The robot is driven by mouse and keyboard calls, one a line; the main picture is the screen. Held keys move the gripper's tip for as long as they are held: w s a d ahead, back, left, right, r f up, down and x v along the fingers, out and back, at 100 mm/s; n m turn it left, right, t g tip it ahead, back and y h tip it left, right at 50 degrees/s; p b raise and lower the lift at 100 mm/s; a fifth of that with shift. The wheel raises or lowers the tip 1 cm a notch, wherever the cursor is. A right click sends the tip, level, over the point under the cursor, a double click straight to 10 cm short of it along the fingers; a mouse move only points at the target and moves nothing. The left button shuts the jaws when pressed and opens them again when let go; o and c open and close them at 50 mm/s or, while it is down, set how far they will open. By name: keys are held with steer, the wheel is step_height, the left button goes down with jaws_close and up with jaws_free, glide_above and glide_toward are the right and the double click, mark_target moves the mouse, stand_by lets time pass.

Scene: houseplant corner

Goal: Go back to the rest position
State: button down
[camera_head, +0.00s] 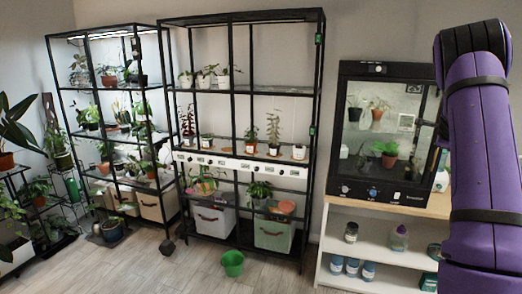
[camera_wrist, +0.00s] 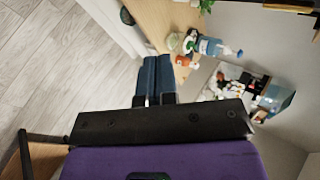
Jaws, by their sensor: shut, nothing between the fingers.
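My gripper (camera_wrist: 157,78) shows in the wrist view with its two blue-grey fingers side by side and touching. It is shut and holds nothing. Beyond the fingertips are the edge of a wooden tabletop (camera_wrist: 165,22) and the pale floor (camera_wrist: 60,60). In the head view my purple arm stands raised at the right edge, and the gripper is outside that view.
A wooden-topped white shelf unit (camera_head: 380,208) carries a glass-fronted cabinet (camera_head: 385,70) with plants, partly beside my arm. Black plant racks (camera_head: 240,22) stand at the middle and left. A green bucket (camera_head: 232,263) sits on the floor. Bottles (camera_wrist: 212,46) stand on the tabletop.

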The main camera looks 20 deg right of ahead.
steer(key=s+a+r+m+t+h, duration=0.1)
steer(key=a+r+m+t+h, duration=0.1)
steer(key=a+r+m, duration=1.5)
steer(key=s+a+r+m, duration=0.2)
steer(key=s+a+m, duration=0.4)
steer(key=a, duration=0.4)
steer(key=s+a+f+m+g+y, duration=0.1)
steer(key=s+a+f+m+y, duration=0.2)
steer(key=s+a+m, duration=0.4)
steer(key=s+a+f+m+g+y, duration=0.1)
steer(key=s+a+f+m+y, duration=0.2)
steer(key=s+a+m, duration=0.3)
steer(key=s+a+f+m+g+y, duration=0.1)
steer(key=s+a+f+m+y, duration=0.2)
steer(key=s+a+m, duration=0.4)
steer(key=s+a, duration=0.6)
steer(key=a, duration=0.6)
steer(key=shift+s+a+m, duration=0.2)
steer(key=shift+s+m, duration=0.1)
steer(key=shift+s, duration=0.05)
steer(key=shift+d+f, duration=0.1)
steer(key=shift+d, duration=0.05)
